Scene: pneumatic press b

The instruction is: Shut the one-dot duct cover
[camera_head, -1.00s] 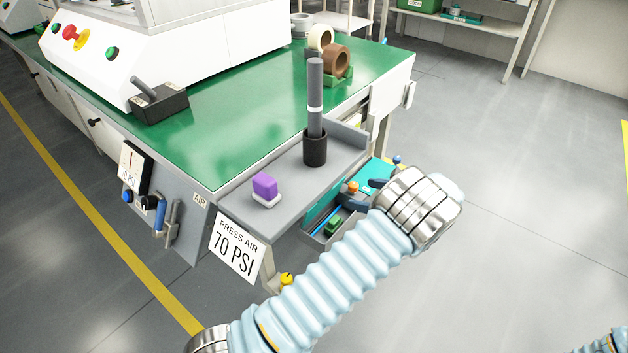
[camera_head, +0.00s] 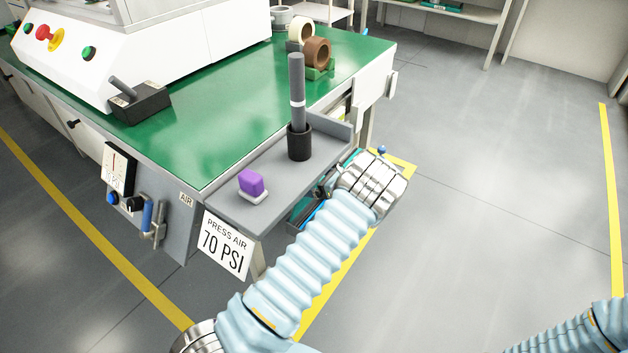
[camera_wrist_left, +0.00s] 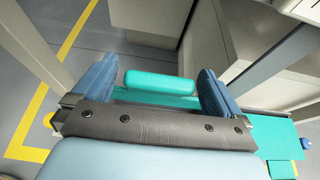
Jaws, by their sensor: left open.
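In the left wrist view, a teal bar (camera_wrist_left: 160,82) lies crosswise between the blue fingertips of my left gripper (camera_wrist_left: 157,84). The fingers are open, one at each end of the bar; I cannot tell whether they touch it. A flat teal panel (camera_wrist_left: 262,135) extends to the right beside the gripper. These look like parts of a duct cover, but no dot mark is readable. In the head view, my left wrist covers most of the duct area under the grey shelf, leaving a small teal strip (camera_head: 350,157) showing. My right gripper is out of view; part of that arm shows at bottom right.
The grey shelf (camera_head: 225,204) holds a purple block (camera_head: 251,183) and an upright rod in a black cup (camera_head: 299,145). A blue knob (camera_head: 382,150) sticks up beyond my wrist. Open floor lies to the right.

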